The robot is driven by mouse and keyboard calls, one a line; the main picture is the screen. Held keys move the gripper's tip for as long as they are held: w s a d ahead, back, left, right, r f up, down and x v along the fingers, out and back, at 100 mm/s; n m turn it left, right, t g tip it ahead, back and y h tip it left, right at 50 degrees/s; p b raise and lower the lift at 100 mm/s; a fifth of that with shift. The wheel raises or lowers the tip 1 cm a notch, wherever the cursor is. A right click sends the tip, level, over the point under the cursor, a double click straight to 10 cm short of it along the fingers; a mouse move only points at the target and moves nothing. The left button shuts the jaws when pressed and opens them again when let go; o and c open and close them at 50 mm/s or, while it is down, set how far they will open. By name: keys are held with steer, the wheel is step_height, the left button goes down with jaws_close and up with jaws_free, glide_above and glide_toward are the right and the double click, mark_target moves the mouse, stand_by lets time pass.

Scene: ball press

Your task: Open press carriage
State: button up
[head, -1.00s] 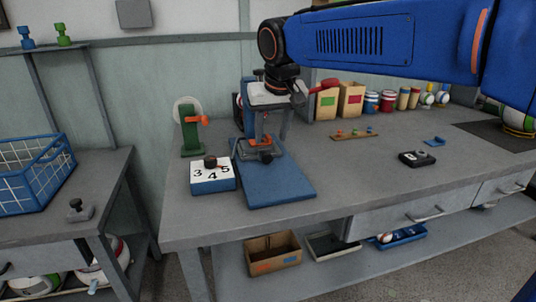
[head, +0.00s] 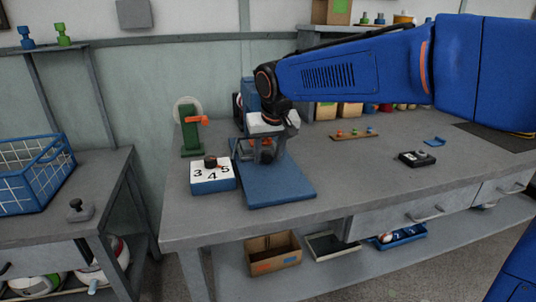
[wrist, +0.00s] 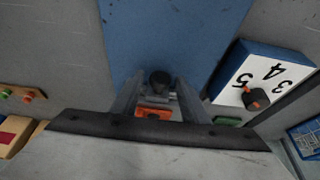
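The press has a flat blue base plate (head: 278,187) on the bench and a blue upright (head: 250,95) behind my gripper. My gripper (head: 265,158) points down over the back part of the base plate, in front of the upright. In the wrist view my gripper (wrist: 160,88) has its two fingers spread apart. A dark round knob (wrist: 160,79) and an orange part (wrist: 153,113) show between the fingers, over the blue base plate. I cannot tell whether the fingers touch them. My gripper and arm hide much of the carriage.
A white-topped block with numbers and a dark knob (head: 212,175) stands just left of the base plate. A green stand with an orange clamp (head: 191,135) is behind it. A small rack (head: 354,134) and a black device (head: 417,159) lie to the right. The bench front is clear.

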jaws_close()
steer(key=s+d, duration=0.1)
steer(key=s, duration=0.3)
steer(key=s+d, duration=0.1)
steer(key=s, duration=0.4)
steer(key=s+d, duration=0.2)
steer(key=s, duration=0.3)
steer(key=shift+r, duration=0.1)
steer(key=shift+o, duration=1.2)
jaws_free()
steer(key=v, duration=1.7)
steer(key=shift+s, duration=0.2)
steer(key=shift+d, duration=0.15)
steer(key=s+d+f+m, duration=0.1)
steer(key=s+d+f, duration=0.2)
steer(key=d+f, duration=0.5)
steer(key=s+d+f+m, duration=0.1)
steer(key=s+d+f, duration=0.2)
steer(key=d+f, duration=0.4)
steer(key=s+d+f+m+h, duration=0.1)
steer(key=s+d+f, duration=0.3)
steer(key=d+f, duration=0.4)
step_height(320, 180, down, 3)
steer(key=shift+d+f+t, duration=0.1)
steer(key=shift+d+t, duration=0.2)
steer(key=shift+d, duration=0.1)
